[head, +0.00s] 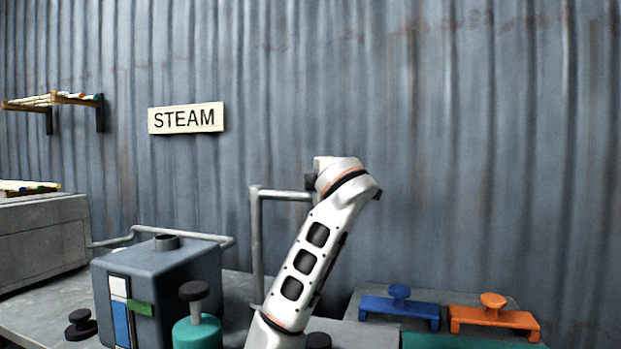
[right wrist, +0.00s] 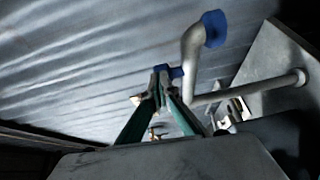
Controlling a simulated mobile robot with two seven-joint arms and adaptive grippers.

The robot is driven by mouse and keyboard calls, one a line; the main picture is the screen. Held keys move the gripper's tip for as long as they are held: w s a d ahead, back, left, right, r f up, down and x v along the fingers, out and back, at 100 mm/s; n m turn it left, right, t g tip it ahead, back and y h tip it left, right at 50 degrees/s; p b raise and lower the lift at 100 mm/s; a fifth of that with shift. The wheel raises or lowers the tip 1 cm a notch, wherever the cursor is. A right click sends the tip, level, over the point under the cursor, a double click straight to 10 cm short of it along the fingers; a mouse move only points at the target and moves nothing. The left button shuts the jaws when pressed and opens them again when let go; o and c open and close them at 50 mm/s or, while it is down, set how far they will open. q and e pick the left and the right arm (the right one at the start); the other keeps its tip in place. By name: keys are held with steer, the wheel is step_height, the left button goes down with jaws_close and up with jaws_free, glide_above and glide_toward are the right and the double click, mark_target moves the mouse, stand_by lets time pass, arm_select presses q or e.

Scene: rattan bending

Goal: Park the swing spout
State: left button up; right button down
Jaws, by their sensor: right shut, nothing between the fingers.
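A grey upright pipe (head: 257,240) with a horizontal top arm (head: 285,195) stands behind my right arm; it looks like the swing spout, and its right end is hidden by my arm. In the right wrist view a bent grey pipe (right wrist: 192,55) has a blue end (right wrist: 214,28). In the head view this gripper is hidden behind my arm. My left gripper is not in view.
A blue-grey box (head: 185,280) with a thin pipe (head: 185,236) behind it stands left, near a teal canister (head: 197,333). A blue clamp (head: 399,307) and an orange clamp (head: 493,321) sit right. A STEAM sign (head: 186,118) hangs on the corrugated wall.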

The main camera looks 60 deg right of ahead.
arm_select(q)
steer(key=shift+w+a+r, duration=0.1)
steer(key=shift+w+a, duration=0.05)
arm_select(e)
steer(key=shift+w+d, duration=0.15)
steer(key=shift+d, duration=0.6)
steer(key=shift+a, duration=0.15)
